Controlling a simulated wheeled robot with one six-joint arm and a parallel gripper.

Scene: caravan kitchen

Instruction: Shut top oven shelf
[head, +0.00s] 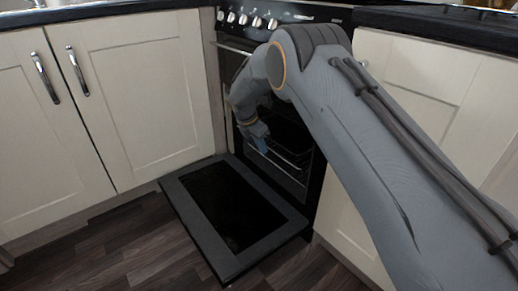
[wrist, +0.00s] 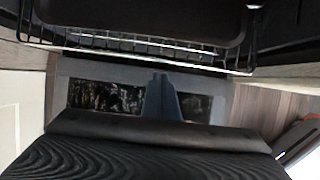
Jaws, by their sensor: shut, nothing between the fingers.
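The oven (head: 300,120) stands open, with its door (head: 285,217) folded down flat just above the floor. A wire shelf (head: 290,163) shows in the opening, partly hidden by my arm. In the wrist view the shelf's front wires (wrist: 130,42) cross the top of the picture, with a dark tray-like surface above them. I cannot tell how far out the shelf is. My gripper (head: 262,148) is at the oven opening by the left part of the shelf. Its closed fingers (wrist: 162,82) show below the front wire in the wrist view, holding nothing. Contact with the shelf is unclear.
Cream cupboards (head: 110,90) stand left of the oven, and another cream cupboard (head: 420,85) stands to its right, partly behind my arm. Control knobs (head: 245,18) line the oven top. The lowered door sticks out over the dark wooden floor (head: 120,250), which is clear at the left.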

